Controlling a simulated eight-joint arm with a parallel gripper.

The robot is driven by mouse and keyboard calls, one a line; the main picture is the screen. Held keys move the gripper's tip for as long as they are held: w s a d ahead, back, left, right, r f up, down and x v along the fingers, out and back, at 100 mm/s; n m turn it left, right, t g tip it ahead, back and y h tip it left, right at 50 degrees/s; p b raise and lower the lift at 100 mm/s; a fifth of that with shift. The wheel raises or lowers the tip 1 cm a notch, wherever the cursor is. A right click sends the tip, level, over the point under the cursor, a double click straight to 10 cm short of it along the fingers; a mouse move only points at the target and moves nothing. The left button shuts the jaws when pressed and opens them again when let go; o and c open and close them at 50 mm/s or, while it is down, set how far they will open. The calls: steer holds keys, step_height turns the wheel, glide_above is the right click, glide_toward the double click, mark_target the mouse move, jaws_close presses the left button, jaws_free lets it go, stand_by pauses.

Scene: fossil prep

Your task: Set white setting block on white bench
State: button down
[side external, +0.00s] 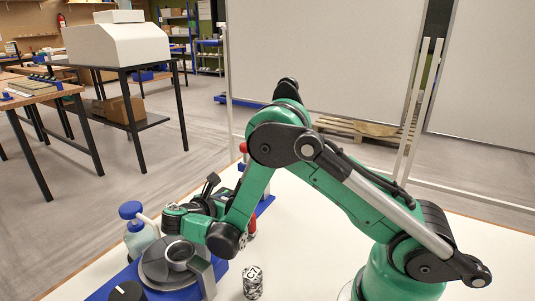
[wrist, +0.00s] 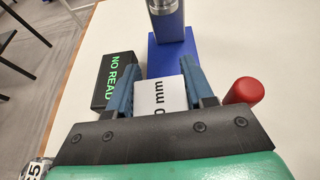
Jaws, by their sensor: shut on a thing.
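The white setting block (wrist: 160,97), printed with dark lettering ending in "0 mm", is between the two blue fingers of my gripper (wrist: 157,84) in the wrist view. The fingers are shut on its sides. The white bench (wrist: 245,45) spreads around and beyond it; it also shows in the side view (side external: 305,255). I cannot tell whether the block touches the bench or hangs above it. In the side view my gripper (side external: 192,208) is low at the left of the bench, and the block is hidden there.
A blue-capped bottle (side external: 137,235), grey round fixture (side external: 158,268) and patterned cylinder (side external: 252,281) stand near my arm.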

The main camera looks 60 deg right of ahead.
steer(key=shift+f, duration=0.15)
steer(key=shift+c, duration=1.7)
jaws_free()
